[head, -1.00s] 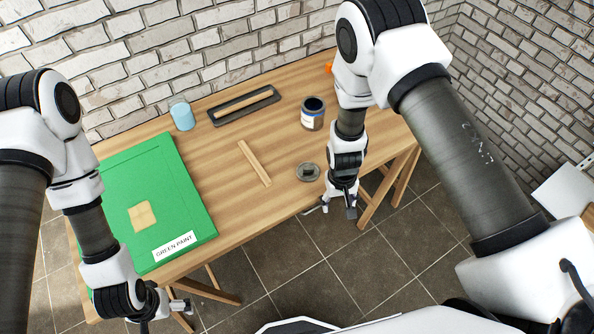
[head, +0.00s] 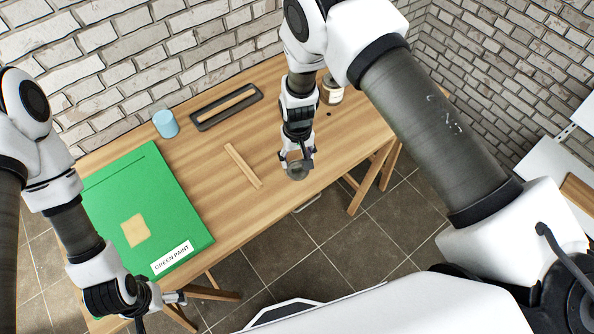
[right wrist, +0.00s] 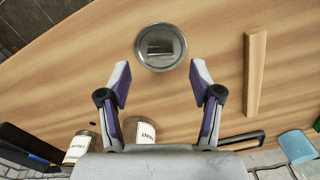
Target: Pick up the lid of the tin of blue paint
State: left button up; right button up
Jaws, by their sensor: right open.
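The lid, a round grey metal disc (right wrist: 160,47), lies flat on the wooden table near its front edge. It has a dark rectangular patch in its middle. In the head view the lid (head: 297,172) shows partly, below my right gripper (head: 297,158). In the right wrist view my right gripper (right wrist: 160,70) is open and empty, its purple-padded fingertips just short of the lid and to either side of it. A labelled paint tin (right wrist: 140,131) stands behind the gripper, partly cut off; my right arm hides it in the head view. My left gripper (head: 172,299) is low at the left, its jaws unclear.
A second tin (head: 331,91) stands right of my right arm. A wooden stick (head: 243,166) lies left of the lid. A dark tray (head: 200,125), a light blue cup (head: 165,124) and a green board (head: 165,215) labelled GREEN PAINT are farther left.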

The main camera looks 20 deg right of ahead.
aim_at(297, 166)
notch_tip(297, 166, down, 4)
jog(key=shift+r+b, duration=0.1)
jog(key=shift+b, duration=1)
pick_arm(q)
notch_tip(297, 166, down, 3)
jog(key=shift+w+a+f, duration=0.1)
pick_arm(e)
jog(key=shift+w+a, duration=0.1)
jog(key=shift+r, duration=0.1)
jog(key=c, duration=0.9)
jog(key=shift+c, duration=0.2)
pick_arm(q)
jog(key=shift+r+p, duration=0.2)
jog(key=shift+p, duration=0.1)
pick_arm(e)
jog(key=shift+r, duration=0.15)
